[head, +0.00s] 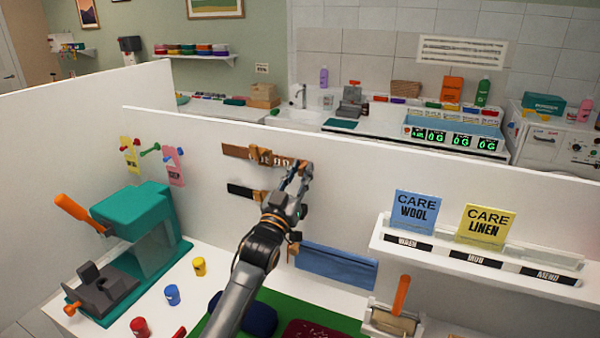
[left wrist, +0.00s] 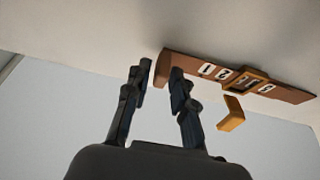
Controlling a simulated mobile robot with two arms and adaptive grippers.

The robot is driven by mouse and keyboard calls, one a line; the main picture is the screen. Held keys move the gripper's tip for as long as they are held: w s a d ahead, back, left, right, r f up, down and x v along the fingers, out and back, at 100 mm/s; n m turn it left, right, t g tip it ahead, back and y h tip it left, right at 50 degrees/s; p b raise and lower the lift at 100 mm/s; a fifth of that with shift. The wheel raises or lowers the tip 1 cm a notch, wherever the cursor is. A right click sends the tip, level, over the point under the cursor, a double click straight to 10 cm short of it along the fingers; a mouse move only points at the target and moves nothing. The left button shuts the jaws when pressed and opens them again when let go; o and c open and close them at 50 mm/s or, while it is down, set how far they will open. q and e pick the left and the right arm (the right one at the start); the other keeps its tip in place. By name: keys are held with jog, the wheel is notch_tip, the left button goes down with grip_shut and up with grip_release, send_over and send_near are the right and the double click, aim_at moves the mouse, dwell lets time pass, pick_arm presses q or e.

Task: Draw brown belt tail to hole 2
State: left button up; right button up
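The brown belt (head: 240,152) is mounted on the white panel, with white number labels along it. In the left wrist view the belt (left wrist: 295,92) crosses the upper right, with an amber buckle frame (left wrist: 246,78) around it among the labels and an amber piece (left wrist: 231,113) hanging below. My left gripper (head: 303,170) is at the belt's right end in the head view. In the left wrist view the belt's end tab (left wrist: 160,72) shows between the fingertips (left wrist: 160,68), which are a small gap apart. Whether they pinch it is unclear. My right gripper is out of view.
A black belt (head: 240,190) is on the panel below the brown one. A blue cloth pouch (head: 336,264) hangs to the lower right. A shelf (head: 400,243) with care cards sticks out at right. A teal press (head: 135,220) stands at left.

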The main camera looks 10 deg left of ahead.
pick_arm(q)
grip_shut()
jog(key=a, duration=0.3)
jog(key=shift+w+b, duration=0.3)
jog(key=shift+b, duration=0.05)
jog(key=shift+w+a, duration=0.1)
jog(key=shift+a, duration=0.35)
jog(key=shift+d, duration=0.1)
jog(key=shift+o, duration=2.4)
grip_release()
jog(key=shift+d, duration=0.15)
